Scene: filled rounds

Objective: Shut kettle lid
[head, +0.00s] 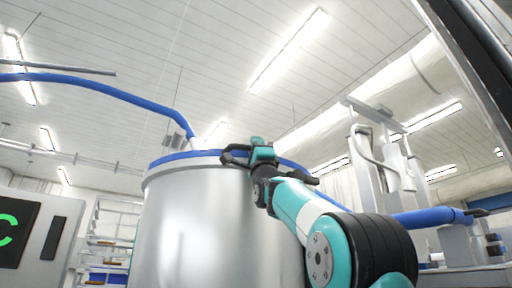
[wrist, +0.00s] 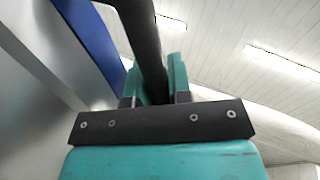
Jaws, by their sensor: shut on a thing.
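The kettle (head: 195,230) is a large steel cylinder with a blue band (head: 180,157) around its top edge, in the middle of the head view. A dark bar-like handle (head: 234,153) shows at that edge. My gripper (head: 263,152) is at the handle, with its arm reaching up from the lower right. In the wrist view the dark bar (wrist: 138,32) runs between the two teal fingers of my gripper (wrist: 155,80), which are shut on it. The blue band (wrist: 88,35) lies to its left. The kettle is seen from below, so I cannot tell how the lid sits.
A blue hose (head: 110,90) arcs from the left to the kettle's top. A panel with a green mark (head: 15,230) stands at far left, beside shelving (head: 112,222). Pale machinery (head: 380,160) and a blue pipe (head: 430,217) are at the right. Space above the kettle looks clear.

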